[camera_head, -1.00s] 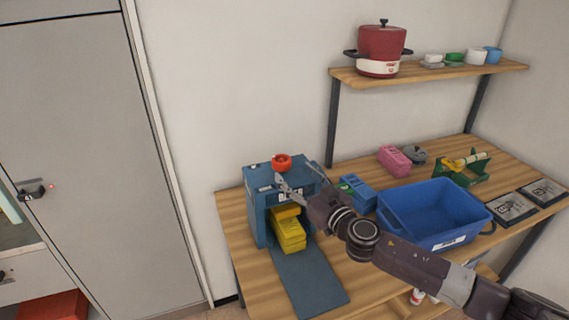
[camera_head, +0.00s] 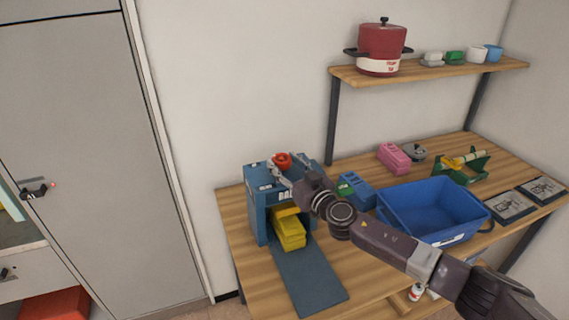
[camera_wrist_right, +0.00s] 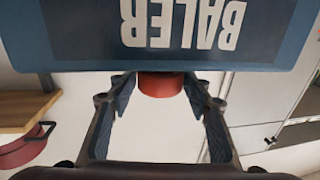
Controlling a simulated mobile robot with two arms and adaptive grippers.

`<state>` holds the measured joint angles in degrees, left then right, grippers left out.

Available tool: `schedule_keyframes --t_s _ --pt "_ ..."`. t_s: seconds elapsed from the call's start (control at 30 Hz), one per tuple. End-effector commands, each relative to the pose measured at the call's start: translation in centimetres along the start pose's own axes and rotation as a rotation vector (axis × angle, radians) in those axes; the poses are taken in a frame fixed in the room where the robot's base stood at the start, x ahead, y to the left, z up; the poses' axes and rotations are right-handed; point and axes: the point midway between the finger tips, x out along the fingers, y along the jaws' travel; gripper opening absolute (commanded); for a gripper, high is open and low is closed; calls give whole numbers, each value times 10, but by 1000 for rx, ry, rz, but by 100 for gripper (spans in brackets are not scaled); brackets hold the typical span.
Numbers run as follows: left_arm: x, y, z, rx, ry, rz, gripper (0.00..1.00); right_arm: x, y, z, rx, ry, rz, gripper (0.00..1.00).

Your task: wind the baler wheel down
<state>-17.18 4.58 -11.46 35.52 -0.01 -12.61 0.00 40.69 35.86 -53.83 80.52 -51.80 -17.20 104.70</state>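The blue baler (camera_head: 259,205) stands at the left end of the wooden table, with its red wheel (camera_head: 283,160) on top. Yellow stacked blocks (camera_head: 289,232) sit in its opening under a yellow plate. My right gripper (camera_head: 285,172) is at the baler's top, its fingers on either side of the wheel. In the right wrist view the fingers are spread, with the red wheel (camera_wrist_right: 160,84) between their tips and a gap showing on each side. The BALER label (camera_wrist_right: 182,22) appears upside down there. My left gripper is not in view.
A blue bin (camera_head: 432,205), a small blue box (camera_head: 356,190) and a pink box (camera_head: 394,158) stand right of the baler. My right arm passes over the table's front. A shelf (camera_head: 430,72) with a red pot (camera_head: 381,48) hangs above.

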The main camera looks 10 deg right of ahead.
Motion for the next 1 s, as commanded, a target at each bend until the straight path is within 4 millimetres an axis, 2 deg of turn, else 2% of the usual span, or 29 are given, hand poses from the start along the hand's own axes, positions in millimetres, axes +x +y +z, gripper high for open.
schedule_keyframes --t_s 0.03,0.23,0.53,0.77,0.87,1.0 --pt "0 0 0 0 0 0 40 0 0 0 0 0 0 38" --pt "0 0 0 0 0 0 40 0 0 0 0 0 1 17" --pt "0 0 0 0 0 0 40 0 -1 0 3 1 31 17" --pt "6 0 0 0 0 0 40 0 -4 3 10 0 135 17" --pt "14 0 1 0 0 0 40 0 -6 5 13 0 203 17" --pt "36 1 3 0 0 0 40 1 -8 8 16 2 312 17"
